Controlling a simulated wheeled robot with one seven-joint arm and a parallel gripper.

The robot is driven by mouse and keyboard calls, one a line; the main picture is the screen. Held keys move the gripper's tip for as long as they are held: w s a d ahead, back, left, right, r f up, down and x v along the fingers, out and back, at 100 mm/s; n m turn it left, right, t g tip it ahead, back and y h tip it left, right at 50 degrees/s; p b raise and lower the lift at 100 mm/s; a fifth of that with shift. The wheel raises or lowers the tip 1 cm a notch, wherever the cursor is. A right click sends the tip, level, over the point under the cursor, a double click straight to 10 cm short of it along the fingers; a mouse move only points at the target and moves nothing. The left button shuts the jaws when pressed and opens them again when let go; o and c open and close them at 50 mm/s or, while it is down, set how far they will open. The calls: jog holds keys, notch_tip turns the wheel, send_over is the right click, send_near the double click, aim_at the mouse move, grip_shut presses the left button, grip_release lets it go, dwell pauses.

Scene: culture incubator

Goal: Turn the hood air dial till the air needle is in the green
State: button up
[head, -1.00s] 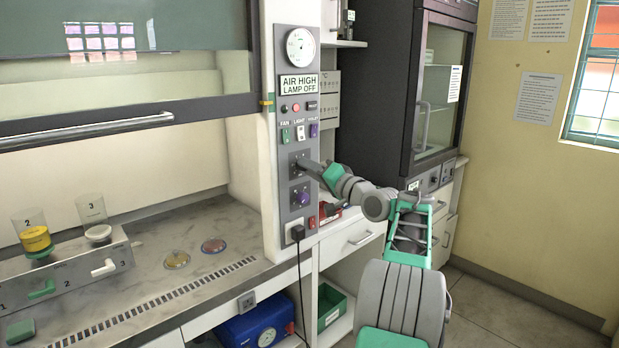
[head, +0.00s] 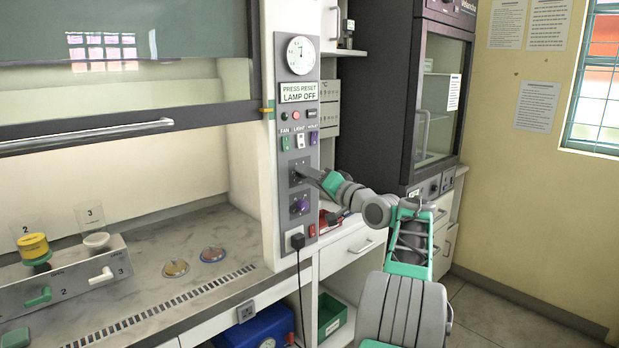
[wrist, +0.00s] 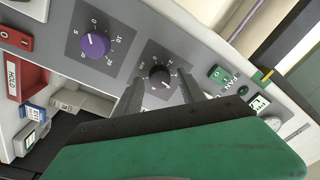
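The hood air dial (wrist: 158,77) is a small dark round knob on a grey scale plate in the wrist view. My gripper (wrist: 160,88) has one finger on each side of it, with a visible gap to the knob. In the head view my gripper (head: 302,174) is at the panel (head: 285,185) and hides the dial. The round white air gauge (head: 301,55) is at the panel's top. Its needle looks near upright, but the green zone is too small to make out.
The hood bench (head: 140,265) holds dishes.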

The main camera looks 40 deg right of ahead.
jog(key=shift+o, duration=0.2)
jog(key=s, duration=0.7)
jog(key=shift+s+f+b, duration=0.35)
jog(key=shift+s+b, duration=0.05)
jog(key=w+a+f+n+g+y+p, duration=0.1)
jog(key=w+a+n+g+p, duration=0.15)
jog(key=w+a, duration=0.65)
jog(key=s+a+f+n+g+p, duration=0.1)
jog(key=a+f+g+p, duration=0.1)
jog(key=a, duration=0.6)
jog(key=s+a+f+n+g+p, duration=0.1)
jog(key=a+f+g+p, duration=0.15)
jog(key=a, duration=0.65)
jog(key=s+a+f+n+g+p, duration=0.25)
jog(key=s+a+f+g, duration=0.2)
jog(key=s+a, duration=0.55)
jog(key=s+a+f+g, duration=0.1)
jog(key=s+a+f, duration=0.1)
jog(key=s, duration=0.3)
jog(key=s+a+f+n+g+h+p, duration=0.1)
jog(key=s+a+f+g, duration=0.1)
jog(key=s, duration=0.3)
jog(key=s+a+f+n+g+p, duration=0.1)
jog(key=s+a+f, duration=0.1)
jog(key=s, duration=0.3)
jog(key=shift+s+a+f, duration=0.2)
jog(key=shift+s+f, duration=0.05)
jog(key=shift+f, duration=0.6)
